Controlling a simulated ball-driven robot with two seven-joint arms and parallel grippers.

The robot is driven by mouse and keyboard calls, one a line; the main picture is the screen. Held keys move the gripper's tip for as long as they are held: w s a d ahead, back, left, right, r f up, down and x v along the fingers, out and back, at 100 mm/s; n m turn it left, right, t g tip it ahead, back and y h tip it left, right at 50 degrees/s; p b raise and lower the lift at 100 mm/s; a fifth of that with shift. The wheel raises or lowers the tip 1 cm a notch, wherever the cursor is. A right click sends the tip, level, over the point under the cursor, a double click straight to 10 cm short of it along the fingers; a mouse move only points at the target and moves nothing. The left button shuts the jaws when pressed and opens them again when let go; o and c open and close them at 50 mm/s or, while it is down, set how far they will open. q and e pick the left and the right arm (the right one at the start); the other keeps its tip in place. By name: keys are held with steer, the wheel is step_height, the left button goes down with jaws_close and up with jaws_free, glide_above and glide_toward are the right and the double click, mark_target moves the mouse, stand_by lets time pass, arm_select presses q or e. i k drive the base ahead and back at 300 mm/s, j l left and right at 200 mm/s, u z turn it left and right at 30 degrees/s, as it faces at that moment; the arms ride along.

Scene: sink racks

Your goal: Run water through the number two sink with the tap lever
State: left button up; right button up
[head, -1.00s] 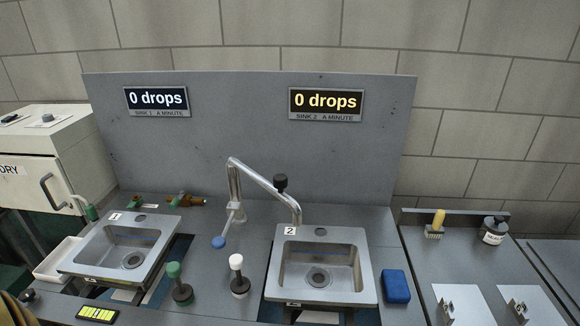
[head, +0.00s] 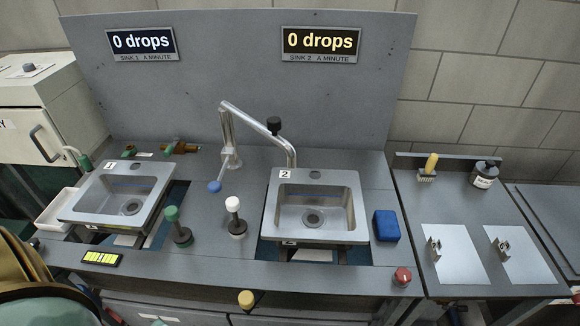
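The number two sink (head: 272,205) is a steel basin with a "2" label, a drain in its floor and no visible water. The steel tap (head: 228,140) stands behind and left of it. Its spout (head: 250,121) carries a black knob (head: 274,125), and its end comes down at the sink's back left edge. A lever with a blue ball end (head: 215,187) sticks out low at the tap's base, toward the front. The sink 2 display (head: 320,43) reads 0 drops. Neither of my grippers is in view.
Sink one (head: 85,207) is at the left; its display (head: 142,43) reads 0 drops. Green-topped (head: 171,214) and white-topped (head: 232,204) posts stand between the sinks. A blue block (head: 386,225) lies right of sink two. A red knob (head: 402,276) is at the front right.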

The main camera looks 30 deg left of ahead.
mark_target(215, 187)
steer(key=u, duration=1.5)
steer(key=j+z, duration=0.6)
steer(key=z, duration=0.15)
steer(key=j+z, duration=0.55)
steer(key=z, duration=0.2)
steer(key=k, duration=0.05)
